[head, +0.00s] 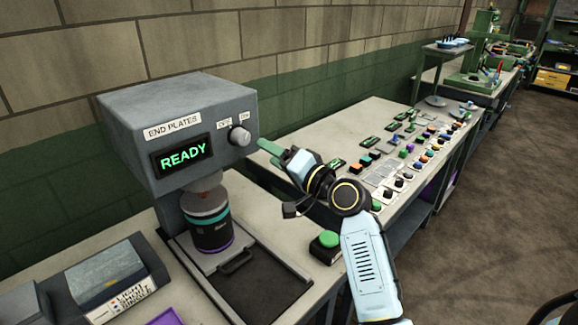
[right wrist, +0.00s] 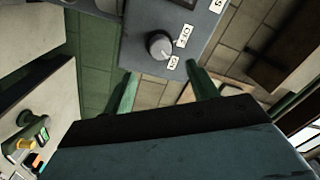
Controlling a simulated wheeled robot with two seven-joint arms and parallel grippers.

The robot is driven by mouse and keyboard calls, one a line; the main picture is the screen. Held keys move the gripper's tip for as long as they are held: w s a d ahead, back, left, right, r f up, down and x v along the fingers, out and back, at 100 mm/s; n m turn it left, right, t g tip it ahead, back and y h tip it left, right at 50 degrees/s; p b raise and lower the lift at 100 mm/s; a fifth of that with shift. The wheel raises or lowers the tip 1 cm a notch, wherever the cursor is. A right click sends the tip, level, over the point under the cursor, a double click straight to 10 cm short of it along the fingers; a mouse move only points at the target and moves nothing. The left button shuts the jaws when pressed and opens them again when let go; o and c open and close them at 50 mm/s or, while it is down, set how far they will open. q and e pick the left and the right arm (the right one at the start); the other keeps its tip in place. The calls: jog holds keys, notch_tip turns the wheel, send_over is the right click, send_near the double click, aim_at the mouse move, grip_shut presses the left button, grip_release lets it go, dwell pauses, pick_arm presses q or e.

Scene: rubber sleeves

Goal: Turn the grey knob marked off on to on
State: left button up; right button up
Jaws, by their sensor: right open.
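The grey knob (head: 241,136) sits on the front of a grey machine (head: 175,100), to the right of its green READY display. OFF and ON labels are above it, OFF on the left. The knob also shows in the right wrist view (right wrist: 158,46), but I cannot tell surely which label its pale mark points to. My right gripper (head: 266,147) has green fingers, just right of the knob in the head view. In the right wrist view its fingers (right wrist: 161,72) are spread apart and empty, with the knob beyond the gap between them. My left gripper is not in view.
A dark cylinder with a teal band (head: 208,218) stands under the machine head. A green button (head: 329,239) is at the bench edge below my right arm. A long table (head: 400,130) with many small parts runs behind it. A brick wall is at the back.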

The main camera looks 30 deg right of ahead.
jog(key=shift+v, duration=2.25)
